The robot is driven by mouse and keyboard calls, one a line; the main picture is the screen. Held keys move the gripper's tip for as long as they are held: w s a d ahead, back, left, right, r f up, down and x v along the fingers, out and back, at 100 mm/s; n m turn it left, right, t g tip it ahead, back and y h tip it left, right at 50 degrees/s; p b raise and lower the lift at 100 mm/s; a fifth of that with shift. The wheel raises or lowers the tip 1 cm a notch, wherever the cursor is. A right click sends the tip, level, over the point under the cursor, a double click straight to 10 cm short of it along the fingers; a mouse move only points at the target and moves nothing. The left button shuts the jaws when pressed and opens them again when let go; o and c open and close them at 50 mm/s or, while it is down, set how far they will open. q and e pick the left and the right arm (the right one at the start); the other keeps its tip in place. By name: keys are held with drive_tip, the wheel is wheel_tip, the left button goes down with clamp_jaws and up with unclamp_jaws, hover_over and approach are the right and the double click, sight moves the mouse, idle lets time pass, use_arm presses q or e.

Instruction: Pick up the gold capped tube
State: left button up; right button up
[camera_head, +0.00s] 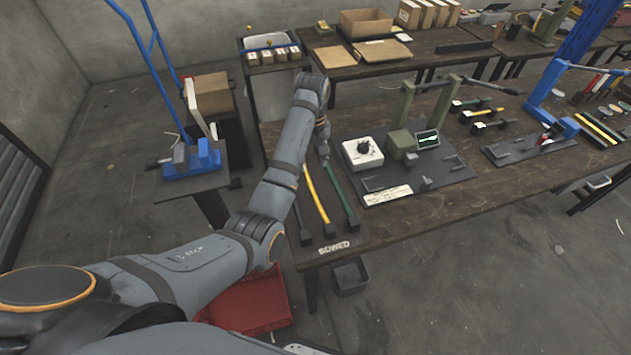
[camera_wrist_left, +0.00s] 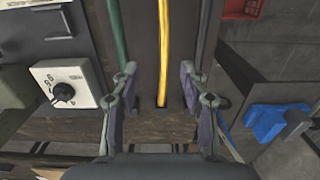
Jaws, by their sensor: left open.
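A long, slightly curved gold-yellow tube (camera_head: 316,197) lies on the near left end of the workbench, between a green tube (camera_head: 340,188) and a dark grey tube (camera_head: 297,204). Its near end meets a black block (camera_head: 329,230); a cap is hard to make out. My left gripper (camera_head: 324,153) points down over the far end of these tubes. In the wrist view the left gripper (camera_wrist_left: 159,75) is open, with the gold tube (camera_wrist_left: 163,45) between its fingers and no visible grip on it. My right gripper is not in view.
The green tube (camera_wrist_left: 117,35) and grey tube (camera_wrist_left: 197,35) lie close on either side in the wrist view. A fixture plate with a white dial box (camera_head: 362,153) stands right of the tubes. A "BOWED" label (camera_head: 334,247) marks the bench's near edge.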

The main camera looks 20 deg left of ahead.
use_arm(q)
drive_tip(key=b, duration=0.4)
hover_over(313, 184)
wheel_tip(313, 184, down, 5)
drive_tip(key=shift+s+r, duration=0.15)
drive_tip(key=shift+w+f, duration=0.2)
drive_tip(key=shift+f, duration=0.3)
wheel_tip(313, 184, down, 4)
drive_tip(key=shift+r, duration=0.15)
drive_tip(key=shift+f, duration=0.35)
clamp_jaws()
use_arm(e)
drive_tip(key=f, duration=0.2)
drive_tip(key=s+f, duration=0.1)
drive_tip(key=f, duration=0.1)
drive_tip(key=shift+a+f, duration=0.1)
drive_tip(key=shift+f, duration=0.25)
